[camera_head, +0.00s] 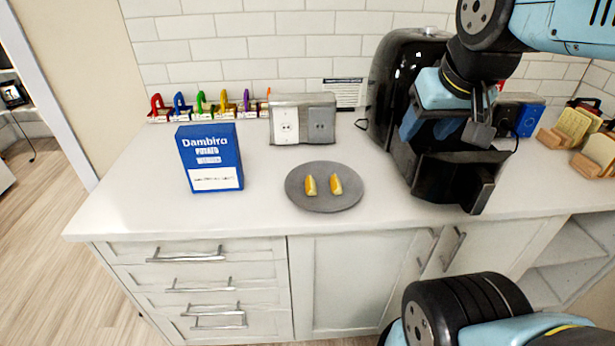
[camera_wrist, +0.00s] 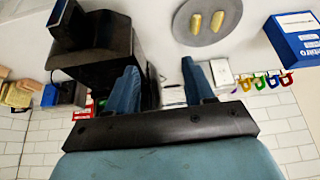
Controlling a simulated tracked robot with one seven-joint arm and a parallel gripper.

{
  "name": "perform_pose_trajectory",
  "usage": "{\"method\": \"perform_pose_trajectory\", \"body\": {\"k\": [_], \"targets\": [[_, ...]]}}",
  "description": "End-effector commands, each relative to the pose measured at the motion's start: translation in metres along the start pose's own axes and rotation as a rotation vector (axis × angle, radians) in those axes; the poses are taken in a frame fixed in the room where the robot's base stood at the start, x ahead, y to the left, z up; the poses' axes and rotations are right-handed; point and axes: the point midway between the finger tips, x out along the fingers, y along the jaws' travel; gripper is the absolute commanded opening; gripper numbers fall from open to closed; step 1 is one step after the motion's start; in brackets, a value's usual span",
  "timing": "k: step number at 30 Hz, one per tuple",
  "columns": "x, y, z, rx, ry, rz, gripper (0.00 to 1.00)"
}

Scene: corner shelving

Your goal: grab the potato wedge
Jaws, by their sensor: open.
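Two yellow potato wedges lie side by side on a round grey plate (camera_head: 325,204) on the white counter: a left wedge (camera_head: 310,186) and a right wedge (camera_head: 336,184). Both wedges also show in the wrist view (camera_wrist: 196,23) (camera_wrist: 218,20), near the top on the plate (camera_wrist: 234,30). My gripper (camera_head: 430,130) is in front of the black air fryer, to the right of the plate and above counter height. In the wrist view, its two blue fingers (camera_wrist: 160,75) stand apart with nothing held between them. The wedges lie beyond the fingers, clear of them.
The black air fryer (camera_head: 390,85) has its drawer (camera_head: 460,180) pulled out beneath my gripper. A blue potato wedges box (camera_head: 210,160) stands left of the plate. A socket box (camera_head: 302,120) and several coloured clips (camera_head: 201,104) line the wall. The counter around the plate is clear.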

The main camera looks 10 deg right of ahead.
Motion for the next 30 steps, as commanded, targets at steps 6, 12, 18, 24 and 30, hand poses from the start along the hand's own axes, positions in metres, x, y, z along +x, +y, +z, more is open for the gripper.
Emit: {"method": "perform_pose_trajectory", "body": {"k": [6,12,18,24,30], "targets": [[0.010,-0.009,-0.020,-0.162,-0.079,-0.013,0.74],[0.030,-0.032,-0.051,-0.442,-0.207,-0.030,0.77],[0.056,-0.063,-0.078,-0.730,-0.333,-0.046,0.77],[0.086,-0.103,-0.100,-1.022,-0.457,-0.062,0.77],[0.118,-0.149,-0.113,-1.301,-0.577,-0.073,0.77]]}}
